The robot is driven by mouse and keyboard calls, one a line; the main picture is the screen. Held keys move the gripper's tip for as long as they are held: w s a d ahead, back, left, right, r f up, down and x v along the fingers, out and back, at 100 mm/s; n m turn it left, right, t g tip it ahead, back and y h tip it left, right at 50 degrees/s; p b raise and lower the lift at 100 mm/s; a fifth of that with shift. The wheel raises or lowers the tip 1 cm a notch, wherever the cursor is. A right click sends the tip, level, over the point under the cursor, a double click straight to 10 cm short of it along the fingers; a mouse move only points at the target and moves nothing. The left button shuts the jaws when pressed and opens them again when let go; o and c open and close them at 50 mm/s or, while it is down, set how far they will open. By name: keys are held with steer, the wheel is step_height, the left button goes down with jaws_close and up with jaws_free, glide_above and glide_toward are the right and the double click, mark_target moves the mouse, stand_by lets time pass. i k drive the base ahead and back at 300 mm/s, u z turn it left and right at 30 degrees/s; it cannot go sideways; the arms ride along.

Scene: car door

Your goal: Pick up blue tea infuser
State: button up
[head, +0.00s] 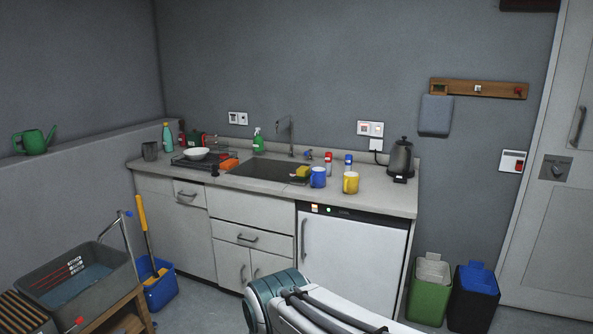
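I cannot say for sure which thing is the blue tea infuser. A small blue thing (309,155) sits at the back of the counter (385,198), just right of the tap (291,135). A small white container with a blue top (348,161) stands farther right, with a similar red-topped container (328,158) between them. A blue mug (318,177) and a yellow mug (351,183) stand in front of these. Part of my arm shows at the bottom centre, well in front of the counter and apart from it. My gripper is not in view.
A dark kettle (400,157) stands at the counter's right end. Green (430,297) and blue (474,302) bins stand right of the cabinets. A grey tub (108,288) stands front left.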

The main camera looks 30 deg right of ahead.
mark_target(348, 158)
steer(key=u, duration=0.15)
steer(key=i, duration=1.5)
steer(key=z, duration=0.5)
steer(key=i, duration=1.05)
steer(key=z, duration=0.8)
